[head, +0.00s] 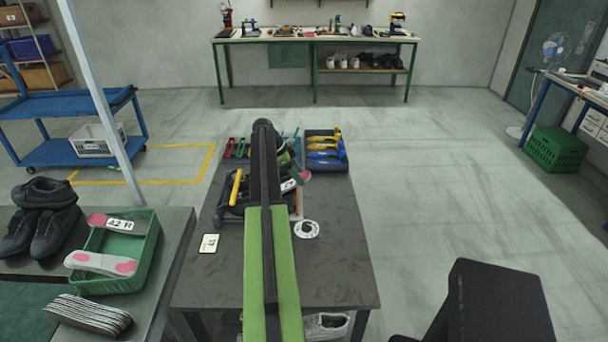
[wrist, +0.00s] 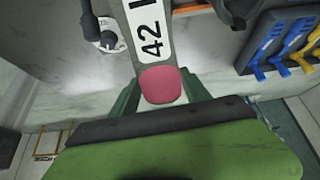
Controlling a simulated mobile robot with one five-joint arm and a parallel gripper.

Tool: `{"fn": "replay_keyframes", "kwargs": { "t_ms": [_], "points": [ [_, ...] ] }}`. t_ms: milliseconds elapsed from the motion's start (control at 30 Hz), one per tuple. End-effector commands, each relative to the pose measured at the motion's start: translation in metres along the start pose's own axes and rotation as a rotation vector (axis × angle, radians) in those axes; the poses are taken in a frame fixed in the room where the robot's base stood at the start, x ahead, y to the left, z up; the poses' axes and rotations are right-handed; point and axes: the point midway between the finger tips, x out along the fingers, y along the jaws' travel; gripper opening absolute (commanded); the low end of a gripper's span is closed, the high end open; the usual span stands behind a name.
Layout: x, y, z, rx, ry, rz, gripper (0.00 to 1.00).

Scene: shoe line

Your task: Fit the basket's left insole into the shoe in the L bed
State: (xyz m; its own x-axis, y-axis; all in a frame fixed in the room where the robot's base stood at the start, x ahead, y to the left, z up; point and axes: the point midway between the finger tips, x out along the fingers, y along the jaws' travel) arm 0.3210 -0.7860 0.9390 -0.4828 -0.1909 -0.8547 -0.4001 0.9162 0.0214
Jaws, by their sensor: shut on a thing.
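My gripper (wrist: 160,92) is shut on an insole (wrist: 150,30), grey with a white label reading 42 and a partly cut-off letter. Its pink patch (wrist: 160,85) lies between my green fingers. In the head view my arm covers most of it; a pink end (head: 304,178) shows right of the arm, above the table. The green basket (head: 152,262) at the left holds an insole labelled 42 R (head: 122,224) and a grey insole with pink patches (head: 100,263). Dark shapes lie beside my arm on the table; I cannot make out the shoe or the L bed clearly.
The dark worktable (head: 335,265) carries a tray of yellow- and blue-handled tools (head: 325,152), a white disc (head: 306,229), a small card (head: 209,243) and a yellow-handled item (head: 237,187). Dark shoes (head: 45,215) stand on the left bench. The table's front right is clear.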

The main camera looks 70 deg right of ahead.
Motion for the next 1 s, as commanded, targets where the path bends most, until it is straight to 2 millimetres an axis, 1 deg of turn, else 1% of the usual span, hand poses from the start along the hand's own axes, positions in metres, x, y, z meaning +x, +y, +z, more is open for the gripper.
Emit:
{"fn": "replay_keyframes", "kwargs": {
  "t_ms": [33,400,1000],
  "points": [
    [0.001,0.000,0.005,-0.001,-0.003,0.000,0.16],
    [0.001,-0.002,0.035,-0.001,-0.031,-0.001,0.16],
    [-0.010,-0.004,0.083,-0.002,-0.087,-0.005,0.16]
  ]
}}
